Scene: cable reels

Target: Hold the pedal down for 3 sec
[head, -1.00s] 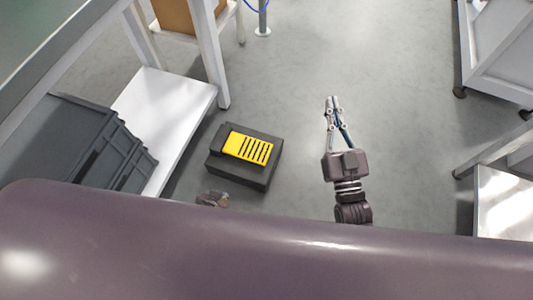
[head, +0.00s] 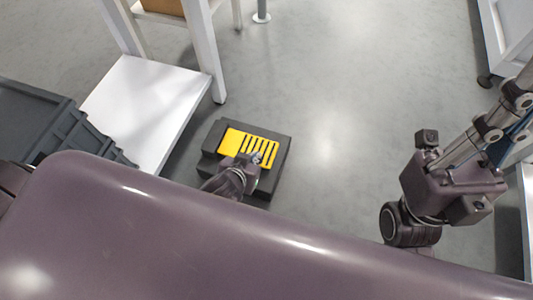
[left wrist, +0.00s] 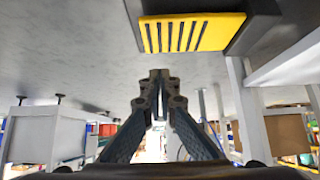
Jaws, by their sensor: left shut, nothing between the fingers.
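The pedal (head: 232,139) is a yellow plate with dark slots on a dark grey base (head: 268,185), on the floor left of centre in the head view. My left gripper (head: 257,157) is shut and empty, and overlaps the near right part of the pedal in that view. Whether it touches the pedal I cannot tell. In the left wrist view its fingers (left wrist: 158,78) are together, and the pedal (left wrist: 190,34) shows at the top, apart from the fingertips in the picture. My right gripper (head: 515,115) is at the right edge of the head view, its fingertips cut off.
A white table with a low shelf (head: 145,100) stands left of the pedal, with a grey crate (head: 45,125) beside it. White furniture (head: 510,35) stands at the far right. The floor (head: 335,120) right of the pedal is clear.

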